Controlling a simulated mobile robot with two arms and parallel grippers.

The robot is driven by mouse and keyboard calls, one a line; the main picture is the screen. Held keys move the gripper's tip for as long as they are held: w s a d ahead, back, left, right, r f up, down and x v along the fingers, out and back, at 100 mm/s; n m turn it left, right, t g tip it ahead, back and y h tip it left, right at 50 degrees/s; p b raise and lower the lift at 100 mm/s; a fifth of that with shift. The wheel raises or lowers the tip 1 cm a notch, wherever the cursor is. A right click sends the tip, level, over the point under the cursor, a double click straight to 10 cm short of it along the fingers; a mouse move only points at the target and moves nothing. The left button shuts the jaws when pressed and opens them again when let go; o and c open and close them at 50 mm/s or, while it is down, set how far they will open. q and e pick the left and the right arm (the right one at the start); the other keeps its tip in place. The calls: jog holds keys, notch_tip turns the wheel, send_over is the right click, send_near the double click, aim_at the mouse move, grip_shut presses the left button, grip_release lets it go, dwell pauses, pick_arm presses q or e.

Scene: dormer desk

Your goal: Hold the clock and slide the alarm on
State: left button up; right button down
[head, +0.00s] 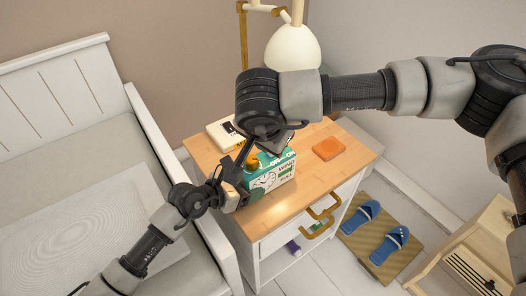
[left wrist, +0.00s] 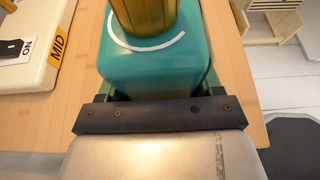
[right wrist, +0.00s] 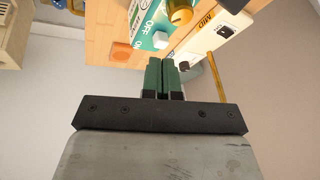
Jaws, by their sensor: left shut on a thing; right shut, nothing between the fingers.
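The clock (head: 273,178) is a teal box with a dial on its front, standing on the wooden bedside table. My left gripper (head: 236,182) is shut on the clock's left end; the teal casing (left wrist: 155,72) sits between its fingers in the left wrist view. In the right wrist view, the clock's top carries OFF and ON labels, a white slider knob (right wrist: 161,40) and a gold knob (right wrist: 181,14). I cannot tell the slider's exact position. My right gripper (right wrist: 163,72) is shut and empty, its fingertips close to the slider; contact is unclear. In the head view my right arm hides part of the top.
A white box with a MID label (right wrist: 222,22) stands behind the clock; it also shows in the left wrist view (left wrist: 30,50). An orange block (head: 328,148) lies right of the clock. A lamp (head: 293,48) stands behind. Bare tabletop (head: 345,160) lies to the right.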

aim_at(263, 162)
jog(key=w+f+n, duration=0.1)
jog(key=f+n, duration=0.1)
jog(key=n, duration=0.2)
jog(key=w+f+n+t+h, duration=0.1)
jog(key=f+n, duration=0.2)
jog(key=n, duration=0.1)
jog(key=w+f+n+t, duration=0.1)
jog(key=f+n, duration=0.1)
jog(key=n, duration=0.2)
jog(key=shift+w+a+f+n, duration=0.3)
jog(key=shift+w, duration=0.1)
jog(key=shift+w+d, duration=0.6)
jog(key=shift+d, duration=0.2)
jog(key=shift+w+d, duration=0.55)
jog(key=shift+d, duration=0.25)
jog(key=v, duration=1)
jog(key=shift+a, duration=0.3)
jog(key=shift+s, duration=0.15)
